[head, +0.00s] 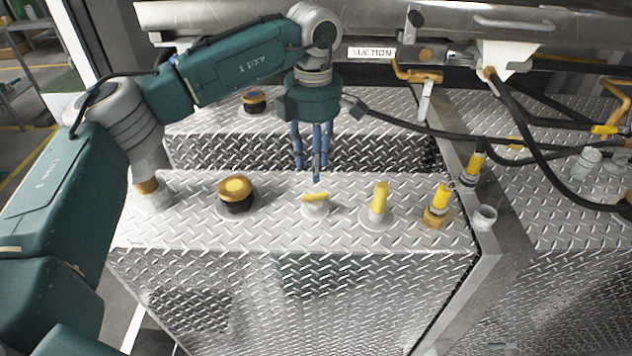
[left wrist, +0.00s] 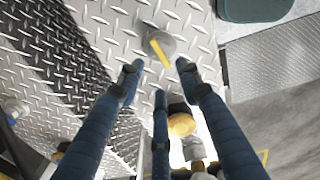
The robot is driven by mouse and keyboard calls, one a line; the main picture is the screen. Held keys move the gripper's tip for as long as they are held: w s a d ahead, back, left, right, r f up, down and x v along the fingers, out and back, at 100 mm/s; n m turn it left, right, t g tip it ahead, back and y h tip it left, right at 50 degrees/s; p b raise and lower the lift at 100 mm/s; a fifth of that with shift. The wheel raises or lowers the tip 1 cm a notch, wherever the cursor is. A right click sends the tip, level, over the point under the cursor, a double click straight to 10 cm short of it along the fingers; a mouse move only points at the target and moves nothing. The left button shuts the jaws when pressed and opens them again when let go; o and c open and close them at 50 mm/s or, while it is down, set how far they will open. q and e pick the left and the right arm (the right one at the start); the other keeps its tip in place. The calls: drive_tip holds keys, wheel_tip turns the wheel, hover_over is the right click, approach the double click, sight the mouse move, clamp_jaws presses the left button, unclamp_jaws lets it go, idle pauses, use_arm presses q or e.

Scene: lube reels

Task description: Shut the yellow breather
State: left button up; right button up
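A small grey round fitting with a flat yellow handle (head: 315,198) stands on the tread-plate tank top; I take it to be the yellow breather. Its handle lies roughly crosswise in the head view. In the left wrist view, the yellow handle (left wrist: 160,50) sits on its grey round base, just beyond my fingertips. My left gripper (head: 313,166) points down just above and behind it, its blue fingers apart and empty. The left gripper (left wrist: 158,78) also shows spread in the wrist view, with no clear contact on the handle. My right gripper is out of view.
A yellow-topped black cap (head: 236,192) stands left of the fitting. An upright yellow handle (head: 379,197) and a brass valve (head: 436,212) stand to the right. Black hoses (head: 550,150) hang at the right. A metal ledge (head: 480,200) bounds the tank top.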

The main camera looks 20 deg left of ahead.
sight(315, 199)
use_arm(q)
wheel_tip(315, 199, down, 4)
drive_tip(key=shift+r+p, duration=0.15)
drive_tip(key=shift+p, duration=0.15)
drive_tip(key=shift+w+f, duration=0.1)
drive_tip(key=shift+f, duration=0.75)
wheel_tip(315, 199, down, 3)
drive_tip(key=shift+r+p, duration=0.15)
drive_tip(key=shift+p, duration=0.2)
drive_tip(key=shift+w, duration=0.1)
drive_tip(key=shift+c, duration=0.3)
clamp_jaws()
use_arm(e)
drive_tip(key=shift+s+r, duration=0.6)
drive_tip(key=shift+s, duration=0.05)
